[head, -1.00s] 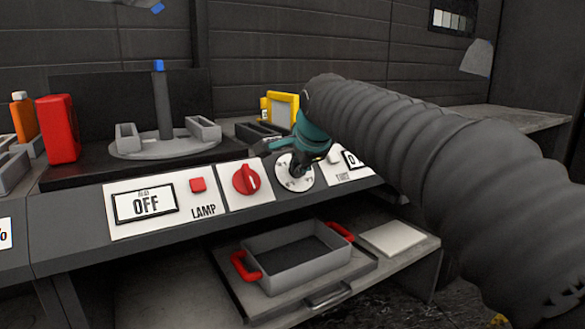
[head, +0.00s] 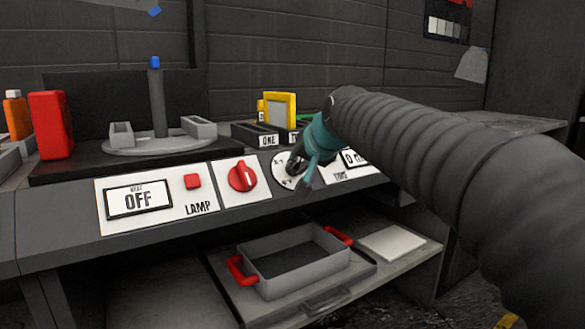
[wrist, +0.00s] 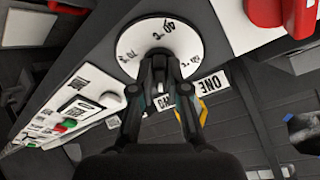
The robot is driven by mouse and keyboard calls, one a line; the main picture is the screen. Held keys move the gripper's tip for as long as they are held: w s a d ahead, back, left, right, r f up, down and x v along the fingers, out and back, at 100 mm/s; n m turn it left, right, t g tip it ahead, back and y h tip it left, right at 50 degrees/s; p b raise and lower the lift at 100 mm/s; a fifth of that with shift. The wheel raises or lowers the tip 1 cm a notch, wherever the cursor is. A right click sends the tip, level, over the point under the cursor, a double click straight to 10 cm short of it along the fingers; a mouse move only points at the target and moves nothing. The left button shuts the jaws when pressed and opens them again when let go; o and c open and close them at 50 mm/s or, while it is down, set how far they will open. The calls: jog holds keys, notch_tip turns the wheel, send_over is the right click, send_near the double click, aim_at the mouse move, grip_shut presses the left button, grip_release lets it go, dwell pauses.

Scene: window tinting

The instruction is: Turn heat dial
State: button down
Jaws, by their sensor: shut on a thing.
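The heat dial (head: 281,168) is a round white plate on the sloped console panel, partly hidden behind my gripper (head: 297,164). In the wrist view the dial (wrist: 135,42) shows black numbers around its face. My gripper (wrist: 161,62) is shut at the middle of the dial, on its knob, which the fingertips mostly hide. The heat display (head: 139,201) at the left of the panel reads OFF.
A red knob (head: 241,176) and a red lamp button (head: 192,181) sit left of the dial. A display (head: 354,158) lies to its right, partly behind my arm. Below is a grey tray with red handles (head: 295,265). A yellow frame (head: 280,108) stands behind.

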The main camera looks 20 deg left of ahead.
jog(key=n+b, duration=0.1)
jog(key=n, duration=0.1)
jog(key=n+y+b, duration=0.1)
jog(key=n, duration=0.1)
jog(key=shift+w+d+f+n+g, duration=0.2)
jog(key=shift+n+g, duration=0.1)
jog(key=shift+n, duration=0.1)
jog(key=n+b, duration=0.1)
jog(key=n, duration=0.3)
jog(key=shift+g+y+b, duration=0.3)
jog(key=shift+y+b, duration=0.1)
jog(key=n, duration=0.2)
jog(key=n+g+b, duration=0.1)
jog(key=n, duration=0.2)
jog(key=shift+w+r, duration=0.15)
jog(key=shift+r+n+g+y, duration=0.1)
jog(key=shift+n+g+y, duration=0.25)
jog(key=shift+n, duration=1.65)
jog(key=c, duration=1.2)
grip_release()
jog(key=shift+a, duration=0.1)
jog(key=shift+o, duration=0.2)
